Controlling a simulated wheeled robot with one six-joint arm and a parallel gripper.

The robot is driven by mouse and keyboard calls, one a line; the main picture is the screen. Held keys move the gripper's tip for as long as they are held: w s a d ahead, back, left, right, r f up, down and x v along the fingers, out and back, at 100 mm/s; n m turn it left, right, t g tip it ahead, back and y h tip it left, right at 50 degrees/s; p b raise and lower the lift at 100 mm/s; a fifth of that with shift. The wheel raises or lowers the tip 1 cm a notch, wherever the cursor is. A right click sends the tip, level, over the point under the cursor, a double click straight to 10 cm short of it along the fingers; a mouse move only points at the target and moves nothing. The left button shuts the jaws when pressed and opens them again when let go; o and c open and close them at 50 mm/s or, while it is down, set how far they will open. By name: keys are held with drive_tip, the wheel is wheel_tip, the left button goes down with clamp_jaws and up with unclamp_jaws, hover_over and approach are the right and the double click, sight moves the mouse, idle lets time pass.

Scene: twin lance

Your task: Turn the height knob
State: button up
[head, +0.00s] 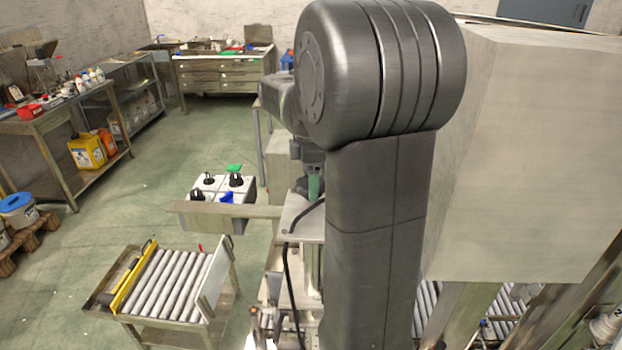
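A light grey control box (220,187) with several knobs sits on a stand left of my arm in the head view. Black knobs stand on its top, at the back left (209,179), back right (236,180) and front left (197,196). A blue part (226,198) sits at the front right and a green part (235,168) at the back. No label is readable, so I cannot tell which is the height knob. My gripper (307,154) seems to be just right of the box, mostly hidden behind my arm. Its fingers cannot be made out.
A flat bar (225,210) runs across the front of the box. A roller conveyor (165,284) with a yellow side rail stands at the lower left. A large pale cabinet (540,150) fills the right. Green floor (120,220) lies open at the left.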

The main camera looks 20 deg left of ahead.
drive_tip(key=o, duration=0.4)
drive_tip(key=shift+r, duration=0.1)
wheel_tip(320, 180, up, 14)
drive_tip(key=b, duration=0.1)
drive_tip(key=shift+f, duration=0.3)
idle(0.3)
wheel_tip(320, 180, down, 14)
drive_tip(key=shift+r+p, duration=0.2)
drive_tip(key=shift+p, duration=0.3)
